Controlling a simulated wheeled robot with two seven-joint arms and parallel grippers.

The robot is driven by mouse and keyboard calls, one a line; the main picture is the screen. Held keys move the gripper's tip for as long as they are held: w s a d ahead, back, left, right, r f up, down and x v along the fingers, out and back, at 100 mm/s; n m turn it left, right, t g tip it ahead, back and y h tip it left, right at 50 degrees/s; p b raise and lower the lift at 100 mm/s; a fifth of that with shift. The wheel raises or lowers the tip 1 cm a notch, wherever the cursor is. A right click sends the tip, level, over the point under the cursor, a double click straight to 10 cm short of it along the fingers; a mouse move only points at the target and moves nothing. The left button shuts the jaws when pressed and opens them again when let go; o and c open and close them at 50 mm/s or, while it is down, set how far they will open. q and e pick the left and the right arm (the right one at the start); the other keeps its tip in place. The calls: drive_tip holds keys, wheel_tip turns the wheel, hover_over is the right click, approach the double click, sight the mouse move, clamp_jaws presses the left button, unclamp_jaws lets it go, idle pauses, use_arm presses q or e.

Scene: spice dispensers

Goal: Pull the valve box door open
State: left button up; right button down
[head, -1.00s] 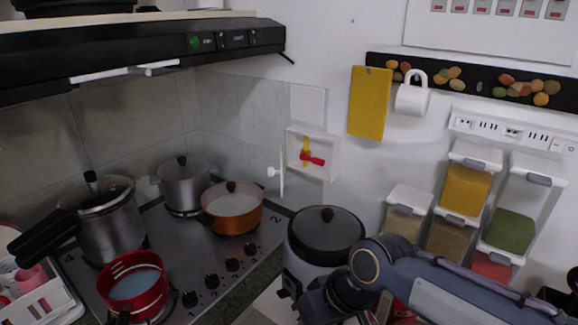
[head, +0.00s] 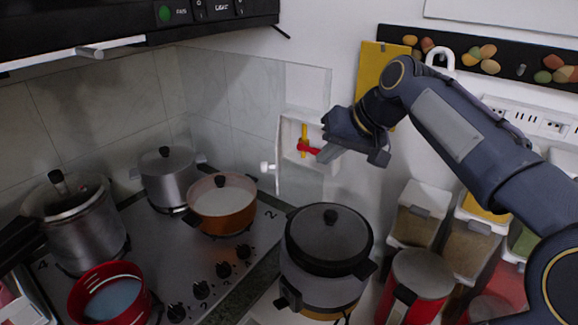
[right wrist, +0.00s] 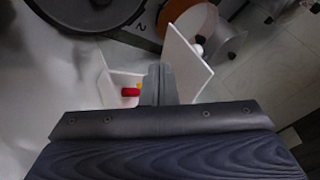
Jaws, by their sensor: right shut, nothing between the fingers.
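The white valve box (head: 289,136) is on the wall right of the stove, with a yellow pipe (head: 304,132) and a red handle (head: 303,148) inside. Its door (head: 278,158) stands swung out at the left side, nearly edge-on, with a white knob (head: 266,167). In the right wrist view the door (right wrist: 187,62) is a pale panel, right of the fingers. My right gripper (head: 321,155) is shut and empty at the box's right front, its fingertips near the red handle. In the wrist view its fingers (right wrist: 158,72) are between the red handle and the door. My left gripper is out of view.
An orange pot (head: 224,205) and other pots stand on the stove at left. A dark-lidded cooker (head: 325,240) stands below the box. A yellow board (head: 372,68) hangs behind my right arm. Spice dispensers (head: 420,212) are at right.

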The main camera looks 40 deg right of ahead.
drive_tip(key=w+a+f+p, duration=0.2)
drive_tip(key=w+f, duration=0.4)
drive_tip(key=w, duration=0.3)
drive_tip(key=shift+a+f, duration=0.2)
drive_tip(key=shift+f, duration=0.2)
drive_tip(key=shift+a, duration=0.15)
drive_tip(key=w+a+p, duration=0.1)
drive_tip(key=w+a, duration=0.4)
drive_tip(key=shift+w+a, duration=0.4)
idle(0.3)
